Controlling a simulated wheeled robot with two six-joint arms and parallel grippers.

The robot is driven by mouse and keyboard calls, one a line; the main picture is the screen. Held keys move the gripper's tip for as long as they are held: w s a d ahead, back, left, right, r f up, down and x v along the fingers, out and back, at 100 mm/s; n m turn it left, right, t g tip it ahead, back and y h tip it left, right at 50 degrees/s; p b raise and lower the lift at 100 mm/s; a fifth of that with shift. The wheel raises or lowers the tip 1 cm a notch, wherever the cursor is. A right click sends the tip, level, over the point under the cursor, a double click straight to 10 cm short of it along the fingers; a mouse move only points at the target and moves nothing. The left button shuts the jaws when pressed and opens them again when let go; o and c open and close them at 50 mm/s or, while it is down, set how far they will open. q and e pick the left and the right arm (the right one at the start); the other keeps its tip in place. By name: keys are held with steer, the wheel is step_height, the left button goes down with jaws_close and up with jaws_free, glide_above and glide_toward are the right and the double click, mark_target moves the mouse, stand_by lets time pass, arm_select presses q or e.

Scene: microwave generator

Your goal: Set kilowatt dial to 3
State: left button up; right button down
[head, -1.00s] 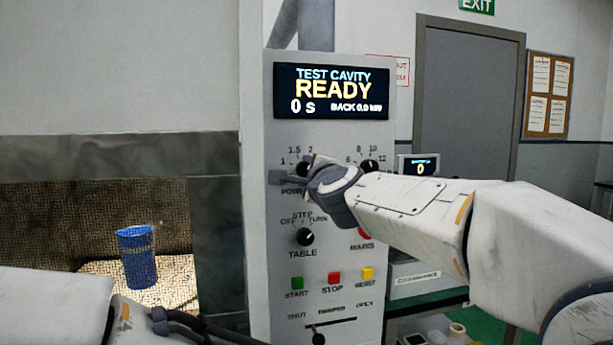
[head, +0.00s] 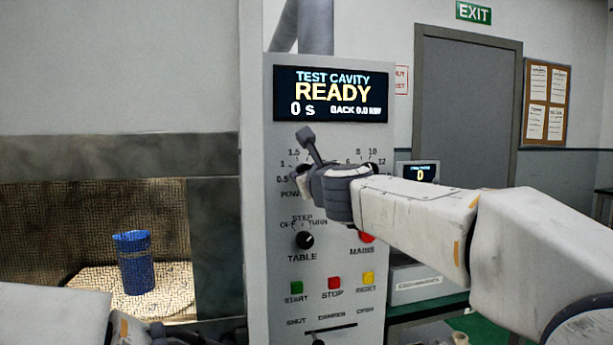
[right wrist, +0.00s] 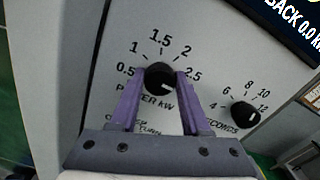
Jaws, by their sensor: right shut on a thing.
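The kilowatt dial is a black round knob (right wrist: 159,76) on the grey panel, marked 0.5 to 2.5 in the right wrist view; any mark past 2.5 is hidden by a finger. Its white pointer line faces the lower right, towards the right finger. My right gripper (right wrist: 160,90) has its two purple fingers closed on either side of this knob. In the head view my right gripper (head: 306,172) covers most of the dial. My left arm shows at the lower left of the head view, but its fingertips are out of the picture.
The seconds dial (right wrist: 245,115) sits close to the right of the gripper. Below are the table knob (head: 304,240), the red mains button (head: 367,237) and the start button (head: 296,287). The display (head: 331,93) reads READY. A blue cup (head: 135,263) stands in the cavity at left.

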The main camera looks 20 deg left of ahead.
steer(key=shift+f+m, duration=0.15)
steer(key=shift+m, duration=1.75)
steer(key=shift+b, duration=0.3)
steer(key=shift+c, duration=1.8)
jaws_free()
steer(key=b+v, duration=0.2)
steer(key=v, duration=0.8)
steer(key=shift+s+d+b, duration=0.2)
steer(key=shift+b, duration=0.15)
